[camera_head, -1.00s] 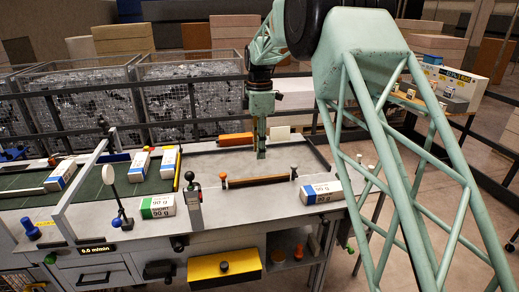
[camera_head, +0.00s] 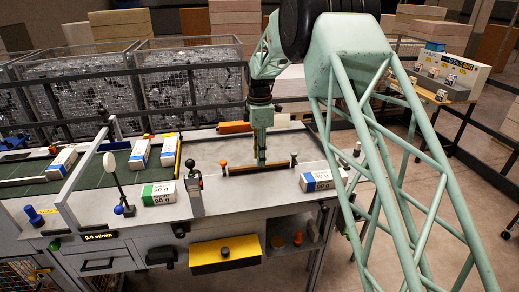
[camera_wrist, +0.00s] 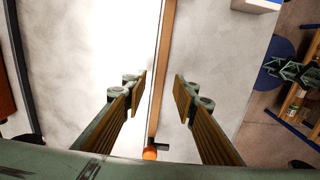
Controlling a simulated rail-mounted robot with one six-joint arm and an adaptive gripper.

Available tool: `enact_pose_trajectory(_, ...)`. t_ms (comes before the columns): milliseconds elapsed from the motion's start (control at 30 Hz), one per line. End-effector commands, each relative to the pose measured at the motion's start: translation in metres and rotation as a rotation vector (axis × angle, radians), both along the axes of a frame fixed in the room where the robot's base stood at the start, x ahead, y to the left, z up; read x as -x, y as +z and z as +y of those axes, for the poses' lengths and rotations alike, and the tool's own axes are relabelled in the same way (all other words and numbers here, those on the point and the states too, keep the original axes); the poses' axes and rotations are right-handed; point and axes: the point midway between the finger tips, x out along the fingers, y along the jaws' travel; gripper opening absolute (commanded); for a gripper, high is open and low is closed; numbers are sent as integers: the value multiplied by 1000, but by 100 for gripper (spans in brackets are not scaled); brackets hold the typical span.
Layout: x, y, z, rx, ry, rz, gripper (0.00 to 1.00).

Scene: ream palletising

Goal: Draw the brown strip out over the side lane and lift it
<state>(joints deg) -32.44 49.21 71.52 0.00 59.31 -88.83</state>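My gripper (camera_head: 261,162) points down at the middle of the strip. In the wrist view the strip (camera_wrist: 162,75) runs lengthwise between the two fingers of my gripper (camera_wrist: 160,87), with a gap on each side. The fingers are open. The orange knob (camera_wrist: 149,154) shows at the strip's lower end. I cannot tell how far above the table the fingertips are.
A blue-marked ream (camera_head: 316,181) lies right of the strip, and a green-marked ream (camera_head: 158,194) lies left. A black-knobbed lever post (camera_head: 194,187) stands near the strip's left end. An orange block (camera_head: 235,127) lies behind. The table between them is bare.

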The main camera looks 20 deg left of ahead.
Motion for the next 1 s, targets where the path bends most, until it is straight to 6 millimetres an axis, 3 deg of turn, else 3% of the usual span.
enact_pose_trajectory(400, 0, -38, 0, 0, 0, 0, 26)
enact_pose_trajectory(867, 0, -43, 0, -1, 0, -1, 26)
enact_pose_trajectory(1000, 0, -43, 0, -1, 0, -1, 13)
